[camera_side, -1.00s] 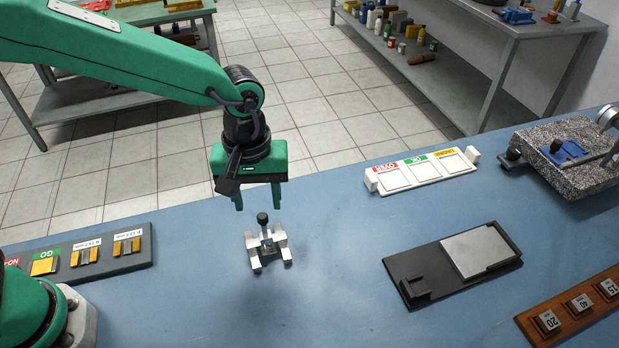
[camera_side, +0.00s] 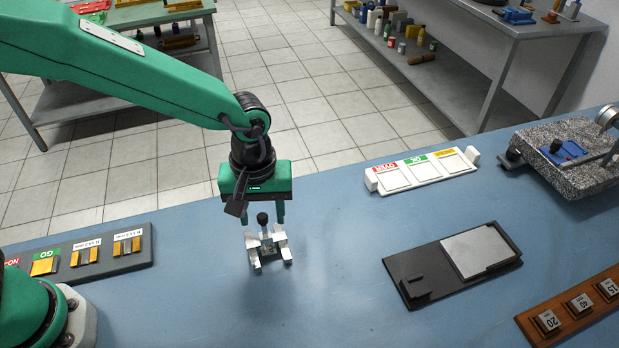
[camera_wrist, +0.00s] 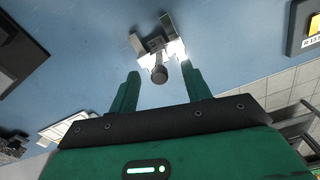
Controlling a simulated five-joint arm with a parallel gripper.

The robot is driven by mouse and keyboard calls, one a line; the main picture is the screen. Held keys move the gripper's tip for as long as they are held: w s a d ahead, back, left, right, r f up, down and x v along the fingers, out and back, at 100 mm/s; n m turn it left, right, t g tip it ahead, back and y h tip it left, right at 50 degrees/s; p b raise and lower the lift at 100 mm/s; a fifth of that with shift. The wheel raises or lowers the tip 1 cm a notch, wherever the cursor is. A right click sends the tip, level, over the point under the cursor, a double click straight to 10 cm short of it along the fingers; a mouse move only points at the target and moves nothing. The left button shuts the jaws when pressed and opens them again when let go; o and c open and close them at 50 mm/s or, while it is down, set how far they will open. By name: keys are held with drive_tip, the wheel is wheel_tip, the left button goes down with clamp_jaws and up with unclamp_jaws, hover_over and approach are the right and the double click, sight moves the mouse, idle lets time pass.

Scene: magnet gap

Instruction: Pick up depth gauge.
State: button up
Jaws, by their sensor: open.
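The depth gauge (camera_side: 267,246) is a small silver piece with several stubby feet and a dark round knob on top. It stands upright on the blue bench in the side view. My gripper (camera_side: 262,218) is green, points down and is open, with its fingertips at about the height of the knob. In the wrist view the depth gauge (camera_wrist: 158,50) lies ahead of my gripper (camera_wrist: 158,80), its dark knob showing between the two spread fingers. I cannot tell whether a finger touches it; nothing is gripped.
A dark block rack (camera_side: 90,254) is at the left. A white tray with coloured labels (camera_side: 422,171) stands behind to the right. A black fixture with a grey plate (camera_side: 425,287) lies to the right. A granite block (camera_side: 590,178) and a brown block rack (camera_side: 600,312) sit farther right.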

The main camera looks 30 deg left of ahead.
sight(264, 227)
drive_tip(key=shift+s+d+f, duration=0.1)
drive_tip(key=shift+f, duration=2.1)
clamp_jaws()
drive_tip(key=shift+r, duration=0.15)
drive_tip(key=shift+r, duration=0.35)
wheel_tip(264, 227, up, 3)
drive_tip(key=shift+r, duration=0.1)
drive_tip(key=s+d+r, duration=0.4)
drive_tip(key=s+r, duration=0.3)
drive_tip(key=s, duration=0.3)
drive_tip(key=shift+s+d, duration=0.35)
drive_tip(key=shift+w+f+m, duration=0.1)
drive_tip(key=shift+w+m, duration=0.05)
drive_tip(key=shift+m, duration=0.15)
